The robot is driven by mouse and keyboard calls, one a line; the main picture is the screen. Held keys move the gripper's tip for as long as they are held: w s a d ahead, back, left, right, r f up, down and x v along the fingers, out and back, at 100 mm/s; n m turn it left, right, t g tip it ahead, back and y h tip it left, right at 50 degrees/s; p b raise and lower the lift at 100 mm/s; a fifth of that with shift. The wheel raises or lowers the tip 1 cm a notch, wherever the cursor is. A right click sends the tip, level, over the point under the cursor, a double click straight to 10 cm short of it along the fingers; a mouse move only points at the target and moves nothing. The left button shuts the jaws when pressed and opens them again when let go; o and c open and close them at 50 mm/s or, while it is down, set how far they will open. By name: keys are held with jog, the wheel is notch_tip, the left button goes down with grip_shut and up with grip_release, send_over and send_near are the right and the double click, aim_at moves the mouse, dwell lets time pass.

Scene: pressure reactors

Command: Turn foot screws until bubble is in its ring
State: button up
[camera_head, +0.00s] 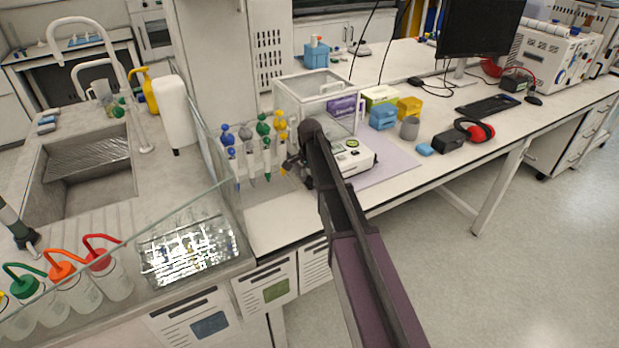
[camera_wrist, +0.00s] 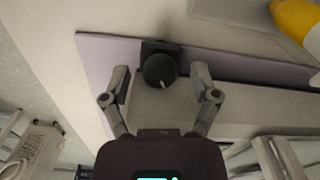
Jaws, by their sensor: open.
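The white balance (camera_head: 362,160) with a clear box-shaped draft shield (camera_head: 300,88) stands on a pale purple mat (camera_head: 395,165) on the bench. A small yellow-green round spot (camera_head: 352,143), perhaps the level, shows on its front top; a bubble and ring cannot be made out. In the wrist view, a round black foot screw (camera_wrist: 160,71) with a pale mark sits at a black bracket by the balance's edge. My gripper (camera_wrist: 161,78) is open, one finger on each side of the screw, with visible gaps. My arm hides part of the balance in the head view.
Pipettes with blue, grey, green and yellow tops (camera_head: 263,145) stand close left of the balance. Blue and yellow boxes (camera_head: 383,116), a grey cup (camera_head: 409,128) and red earmuffs (camera_head: 475,130) lie to the right. The bench's front edge is near.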

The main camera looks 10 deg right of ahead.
aim_at(310, 178)
jog(key=shift+m, duration=0.4)
jog(key=shift+m, duration=0.6)
notch_tip(310, 178, up, 14)
jog(key=p, duration=1.3)
jog(key=shift+p, duration=0.4)
jog(key=shift+f, duration=0.1)
jog(key=s+f+n+b, duration=0.1)
jog(key=s+n, duration=1.3)
jog(key=s, duration=1.5)
jog(key=shift+a+f, duration=0.2)
jog(key=shift+a, duration=0.1)
